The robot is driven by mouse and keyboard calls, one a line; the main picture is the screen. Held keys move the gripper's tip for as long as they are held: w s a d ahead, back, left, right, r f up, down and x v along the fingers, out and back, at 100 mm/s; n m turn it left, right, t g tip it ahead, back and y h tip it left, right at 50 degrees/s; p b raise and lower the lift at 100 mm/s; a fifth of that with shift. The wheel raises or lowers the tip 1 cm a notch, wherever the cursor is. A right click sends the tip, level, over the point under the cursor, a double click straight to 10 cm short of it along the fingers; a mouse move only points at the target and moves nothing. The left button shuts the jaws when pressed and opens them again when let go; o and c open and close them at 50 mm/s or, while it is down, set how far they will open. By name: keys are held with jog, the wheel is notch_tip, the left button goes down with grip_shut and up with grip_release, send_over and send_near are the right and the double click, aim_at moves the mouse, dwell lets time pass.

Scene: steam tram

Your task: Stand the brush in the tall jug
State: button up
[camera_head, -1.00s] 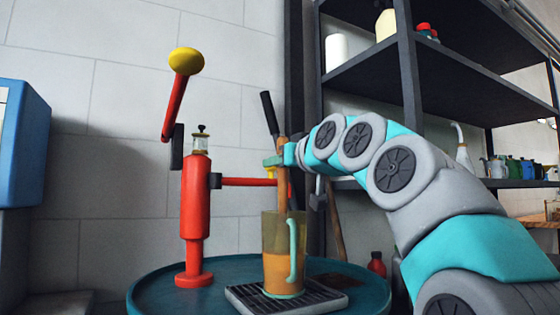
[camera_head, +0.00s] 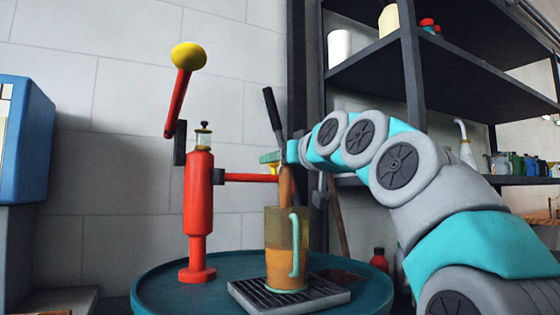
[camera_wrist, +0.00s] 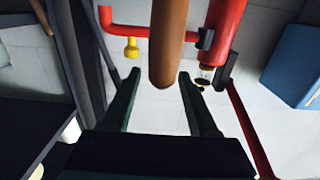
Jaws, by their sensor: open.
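The tall jug (camera_head: 271,232) is an amber see-through vessel with a pale green handle (camera_head: 294,245). It stands upright on a dark slatted tray (camera_head: 330,294). The brush's brown wooden handle (camera_head: 286,187) rises nearly upright from the jug's mouth, its lower end inside the jug. Its bristles cannot be made out through the amber wall. My gripper (camera_head: 270,158) is above the jug at the top of the handle. In the wrist view, my gripper (camera_wrist: 158,76) is open, fingers apart, with the handle's rounded end (camera_wrist: 167,65) between and just beyond the tips.
A red pump (camera_head: 198,215) with a yellow-knobbed lever (camera_head: 188,57) stands left of the jug on the round teal table (camera_head: 150,300). Its side pipe (camera_head: 245,177) runs close to my gripper. Dark shelving (camera_head: 440,75) stands behind my arm at right.

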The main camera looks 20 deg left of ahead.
jog(key=shift+s+d, duration=0.1)
jog(key=b+v, duration=0.1)
jog(key=v, duration=0.6)
jog(key=shift+s+d, duration=0.2)
jog(key=shift+d, duration=0.1)
dwell(0.8)
